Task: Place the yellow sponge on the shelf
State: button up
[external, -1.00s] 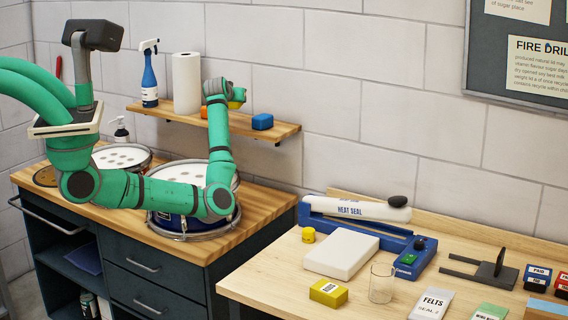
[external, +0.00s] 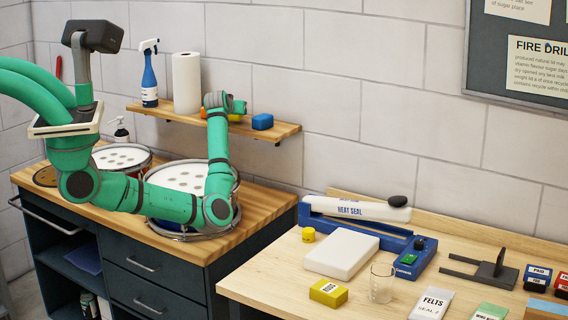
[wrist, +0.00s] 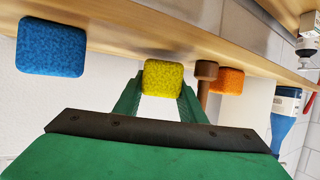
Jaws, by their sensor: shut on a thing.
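The yellow sponge (wrist: 163,78) is between the two green fingers of my gripper (wrist: 160,95) in the wrist view, and the fingers are shut on its sides. In the external view the sponge (external: 234,118) shows as a small yellow patch under my gripper (external: 238,107), at the height of the wooden shelf (external: 284,130). The shelf's wood (wrist: 120,35) runs behind the sponge in the wrist view. I cannot tell whether the sponge touches the shelf.
A blue sponge (external: 262,121) sits on the shelf right of my gripper. An orange sponge (wrist: 228,80) and a brown knobbed thing (wrist: 206,72) are close on the other side. A paper towel roll (external: 187,84) and spray bottle (external: 150,75) stand further left.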

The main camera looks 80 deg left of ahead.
jog(key=shift+f, duration=0.6)
jog(key=o, duration=1.1)
jog(key=v, duration=1.1)
jog(key=shift+a, duration=0.1)
jog(key=shift+f, duration=0.1)
